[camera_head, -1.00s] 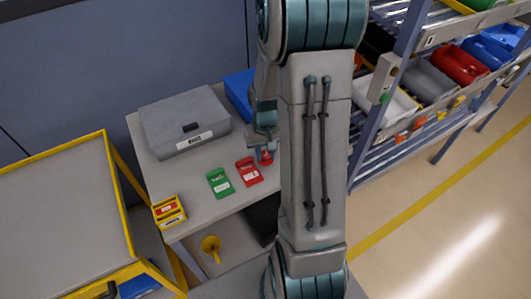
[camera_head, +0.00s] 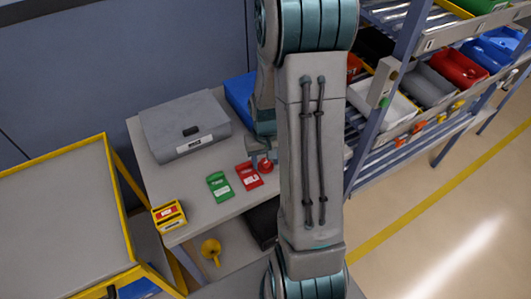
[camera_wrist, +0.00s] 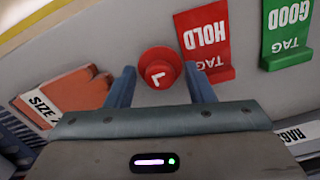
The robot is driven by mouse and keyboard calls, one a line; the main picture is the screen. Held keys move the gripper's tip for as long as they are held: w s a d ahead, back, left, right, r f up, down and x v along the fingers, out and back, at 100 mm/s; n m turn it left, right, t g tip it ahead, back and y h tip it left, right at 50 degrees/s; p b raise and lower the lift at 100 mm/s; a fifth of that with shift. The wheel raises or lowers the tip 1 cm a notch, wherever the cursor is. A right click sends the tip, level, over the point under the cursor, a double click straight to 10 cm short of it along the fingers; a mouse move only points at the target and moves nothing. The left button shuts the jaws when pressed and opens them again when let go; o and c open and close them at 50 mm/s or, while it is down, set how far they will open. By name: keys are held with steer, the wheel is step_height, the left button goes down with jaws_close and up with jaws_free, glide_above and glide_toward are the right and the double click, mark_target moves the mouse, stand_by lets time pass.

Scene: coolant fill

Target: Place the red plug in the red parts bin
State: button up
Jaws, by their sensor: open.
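The red plug (camera_wrist: 158,68) is a round red knob with a white mark on top, on the grey worktable. In the wrist view my gripper (camera_wrist: 161,86) is open, its two blue fingers on either side of the plug's near part. Gaps show between the fingers and the plug. In the head view the plug (camera_head: 266,166) shows just beside my gripper (camera_head: 262,157), partly hidden by it and my arm. A red bin (camera_head: 459,68) sits on the rack at the upper right.
A red HOLD tag (camera_wrist: 203,42) and a green GOOD tag (camera_wrist: 288,32) lie beside the plug. An orange SIZE box (camera_wrist: 65,95) lies left in the wrist view. A grey case (camera_head: 185,125) stands behind. White (camera_head: 385,103) and grey bins (camera_head: 430,82) sit near the red bin.

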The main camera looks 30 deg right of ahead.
mark_target(265, 162)
step_height(265, 162, up, 12)
steer(key=f+b, duration=0.1)
steer(key=s+a+r+n+t, duration=0.2)
steer(key=s+a+r+t, duration=0.1)
steer(key=s+a+r, duration=0.6)
steer(key=s+a, duration=0.2)
steer(key=s, duration=0.1)
steer(key=shift+s+r+n+t, duration=0.3)
steer(key=shift+r+t, duration=0.1)
steer(key=shift+c, duration=1.4)
